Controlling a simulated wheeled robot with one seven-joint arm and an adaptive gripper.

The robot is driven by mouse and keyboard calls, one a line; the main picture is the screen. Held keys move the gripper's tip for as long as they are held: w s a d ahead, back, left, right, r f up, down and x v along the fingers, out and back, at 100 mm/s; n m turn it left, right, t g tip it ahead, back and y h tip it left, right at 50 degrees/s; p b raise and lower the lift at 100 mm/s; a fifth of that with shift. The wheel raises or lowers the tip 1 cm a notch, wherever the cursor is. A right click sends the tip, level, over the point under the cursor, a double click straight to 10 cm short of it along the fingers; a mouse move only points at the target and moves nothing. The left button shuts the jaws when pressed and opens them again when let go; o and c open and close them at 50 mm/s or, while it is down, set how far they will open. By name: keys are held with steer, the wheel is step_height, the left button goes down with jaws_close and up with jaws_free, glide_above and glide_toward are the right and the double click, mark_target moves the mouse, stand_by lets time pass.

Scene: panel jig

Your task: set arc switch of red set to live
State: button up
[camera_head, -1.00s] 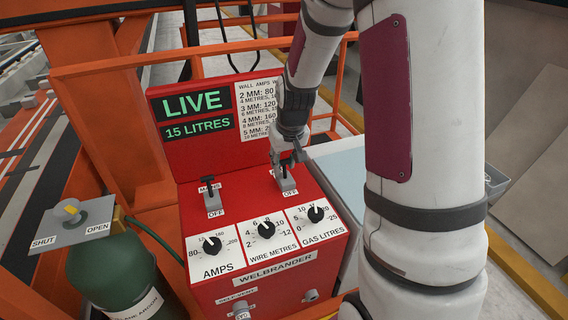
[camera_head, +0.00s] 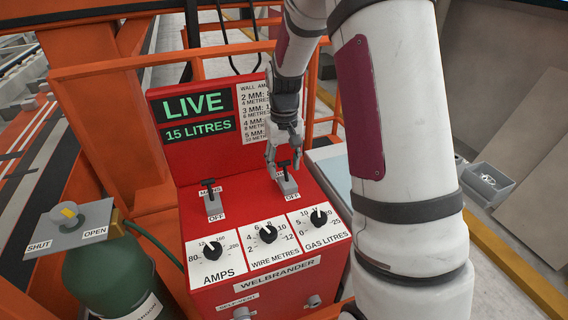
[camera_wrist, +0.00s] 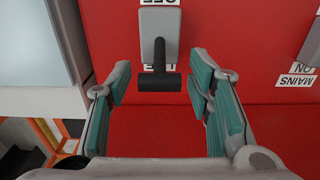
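The red set (camera_head: 262,160) is a red welding panel. Its screen (camera_head: 197,103) reads LIVE in green, with 15 LITRES below. The arc switch (camera_head: 287,186) is a grey block with a black lever, right of the mains switch (camera_head: 214,208). In the wrist view the arc switch (camera_wrist: 160,25) appears upside down, its black T-shaped lever (camera_wrist: 158,82) towards the partly covered LIVE label, away from OFF. My gripper (camera_head: 284,160) is just behind the lever. In the wrist view my gripper (camera_wrist: 157,83) is open, with teal pads apart from the lever on both sides.
Three dials (camera_head: 267,235) line the front of the panel. A green gas bottle (camera_head: 112,275) with a shut/open valve plate stands at left. Orange rails (camera_head: 110,65) run behind and left. A grey bin (camera_head: 487,182) lies at right.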

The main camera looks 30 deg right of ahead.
mark_target(283, 162)
step_height(283, 162, up, 12)
stand_by(0.7)
stand_by(0.4)
steer(key=s+a+r+n+t, duration=0.1)
steer(key=s+a+r+t, duration=0.2)
steer(key=s+a+r, duration=0.75)
steer(key=s+a+f+t, duration=0.1)
steer(key=s, duration=0.6)
steer(key=s+a+f+n+t, duration=0.1)
steer(key=s+a, duration=0.1)
steer(key=s, duration=0.5)
steer(key=shift+a+f, duration=0.25)
steer(key=shift+f, duration=0.15)
